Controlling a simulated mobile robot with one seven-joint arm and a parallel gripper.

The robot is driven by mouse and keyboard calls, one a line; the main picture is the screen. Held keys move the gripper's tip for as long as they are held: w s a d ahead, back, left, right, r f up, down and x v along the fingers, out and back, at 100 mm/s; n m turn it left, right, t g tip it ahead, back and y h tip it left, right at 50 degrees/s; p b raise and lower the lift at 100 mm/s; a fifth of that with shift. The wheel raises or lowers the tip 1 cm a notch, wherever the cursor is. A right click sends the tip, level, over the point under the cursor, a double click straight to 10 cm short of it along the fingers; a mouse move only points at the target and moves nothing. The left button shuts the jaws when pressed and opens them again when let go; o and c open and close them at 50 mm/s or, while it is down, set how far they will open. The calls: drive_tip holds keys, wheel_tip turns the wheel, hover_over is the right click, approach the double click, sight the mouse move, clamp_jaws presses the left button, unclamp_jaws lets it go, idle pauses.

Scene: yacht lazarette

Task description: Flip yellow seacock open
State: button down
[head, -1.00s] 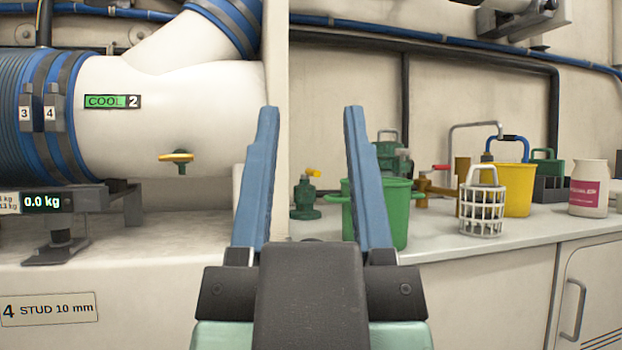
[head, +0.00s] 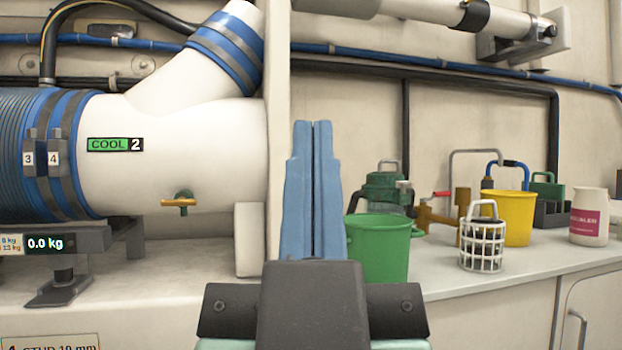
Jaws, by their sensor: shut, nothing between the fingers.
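My gripper (head: 313,126) is shut and empty, its two blue fingers together and pointing up and away in the middle of the head view. The green seacock with the yellow handle, seen earlier on the counter left of the green bucket, is now hidden behind my fingers. I cannot tell its handle's position now, nor how far it is from the fingers.
A green bucket (head: 379,248) stands just right of my fingers. Behind it are a green-lidded strainer (head: 383,188) and a brass valve with a red handle (head: 434,212). A white basket (head: 482,245) and yellow bucket (head: 510,217) stand further right. The white pipe (head: 160,160) fills the left.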

wheel_tip(320, 180, up, 22)
drive_tip(key=p, duration=1.9)
drive_tip(key=shift+p, duration=0.3)
